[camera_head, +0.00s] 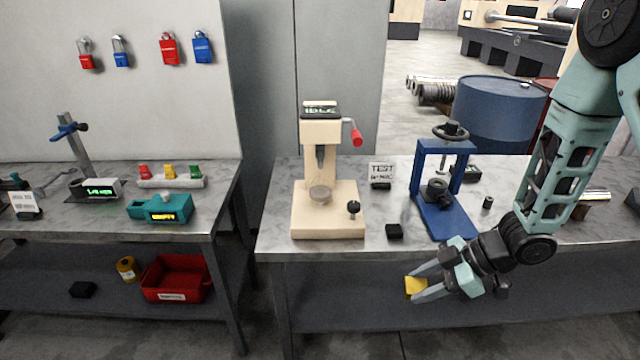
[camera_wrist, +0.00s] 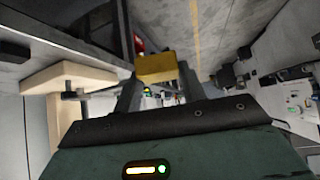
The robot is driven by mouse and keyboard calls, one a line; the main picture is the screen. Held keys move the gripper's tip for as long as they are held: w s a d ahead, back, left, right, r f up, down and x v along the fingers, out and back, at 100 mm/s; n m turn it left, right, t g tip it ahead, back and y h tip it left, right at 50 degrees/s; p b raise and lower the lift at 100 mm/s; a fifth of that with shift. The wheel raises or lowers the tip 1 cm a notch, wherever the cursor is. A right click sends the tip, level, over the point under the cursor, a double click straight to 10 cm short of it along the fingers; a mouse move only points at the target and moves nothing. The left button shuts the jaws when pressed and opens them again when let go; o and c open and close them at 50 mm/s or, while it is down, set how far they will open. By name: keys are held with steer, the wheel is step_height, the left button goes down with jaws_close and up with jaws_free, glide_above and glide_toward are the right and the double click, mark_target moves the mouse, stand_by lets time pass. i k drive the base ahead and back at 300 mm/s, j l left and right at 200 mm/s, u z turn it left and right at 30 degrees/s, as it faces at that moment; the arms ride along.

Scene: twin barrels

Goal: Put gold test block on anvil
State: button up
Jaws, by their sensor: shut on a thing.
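My gripper (camera_head: 422,287) is shut on the gold test block (camera_head: 413,286) and holds it in the air in front of the right bench's front edge, below the top's height in the head view. The gold block (camera_wrist: 157,68) also shows between the fingers in the wrist view. A cream hardness tester (camera_head: 322,135) stands on the right bench, with a red-handled lever and a dark display at its top. Its round anvil (camera_head: 320,194) sits under the indenter and looks bare. The block is to the right of the tester, apart from it.
A blue press (camera_head: 443,222) stands right of the tester. A small black block (camera_head: 394,231) lies near the bench's front edge, and a TEST sign (camera_head: 381,172) stands behind. The left bench carries a teal device (camera_head: 162,208); a red bin (camera_head: 176,279) is below.

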mark_target(320, 191)
steer(key=i, duration=1.35)
